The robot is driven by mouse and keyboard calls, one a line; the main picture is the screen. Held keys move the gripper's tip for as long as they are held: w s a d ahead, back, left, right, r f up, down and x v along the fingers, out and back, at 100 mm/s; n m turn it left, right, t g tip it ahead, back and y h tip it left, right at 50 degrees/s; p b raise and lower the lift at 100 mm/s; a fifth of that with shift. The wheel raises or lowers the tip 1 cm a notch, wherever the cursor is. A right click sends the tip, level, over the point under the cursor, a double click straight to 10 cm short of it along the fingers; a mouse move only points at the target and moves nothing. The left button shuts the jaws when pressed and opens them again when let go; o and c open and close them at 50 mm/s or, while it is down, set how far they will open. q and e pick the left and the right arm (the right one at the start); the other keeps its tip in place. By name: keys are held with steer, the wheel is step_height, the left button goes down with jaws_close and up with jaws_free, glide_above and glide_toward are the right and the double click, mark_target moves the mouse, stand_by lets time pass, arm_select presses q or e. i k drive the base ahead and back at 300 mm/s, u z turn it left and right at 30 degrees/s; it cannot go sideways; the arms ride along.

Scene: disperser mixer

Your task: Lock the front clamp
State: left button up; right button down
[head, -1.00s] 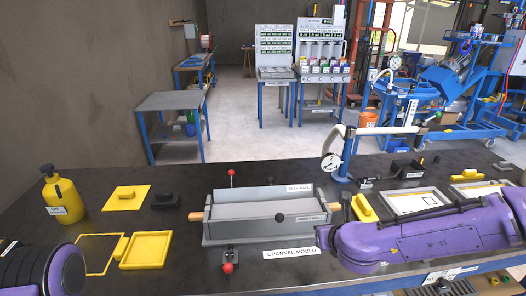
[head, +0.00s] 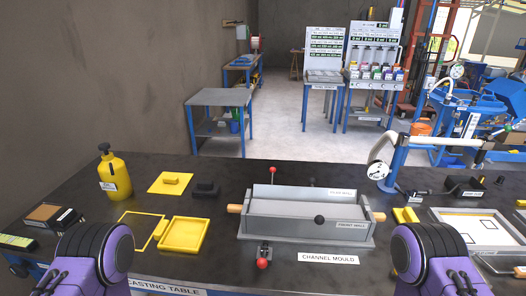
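The channel mould (head: 305,213) is a grey trough with wooden ends in the middle of the table. The front clamp (head: 264,252) is a small dark fitting at its front side. Its red ball (head: 262,264) lies low, toward me, apart from the front wall. A rear clamp's red ball (head: 272,170) stands up on a thin rod behind the mould. Purple and black links of my two arms show at the lower left and lower right, but neither gripper is in view.
Yellow trays (head: 183,235), a yellow bottle (head: 115,178) and a black block (head: 206,188) are left of the mould. A blue stand with a gauge (head: 378,171) and a framed tray (head: 483,229) are on the right.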

mark_target(262, 262)
steer(key=z, duration=0.5)
steer(key=k, duration=1.25)
steer(key=u, duration=0.3)
steer(key=i, duration=0.85)
steer(key=u, duration=0.55)
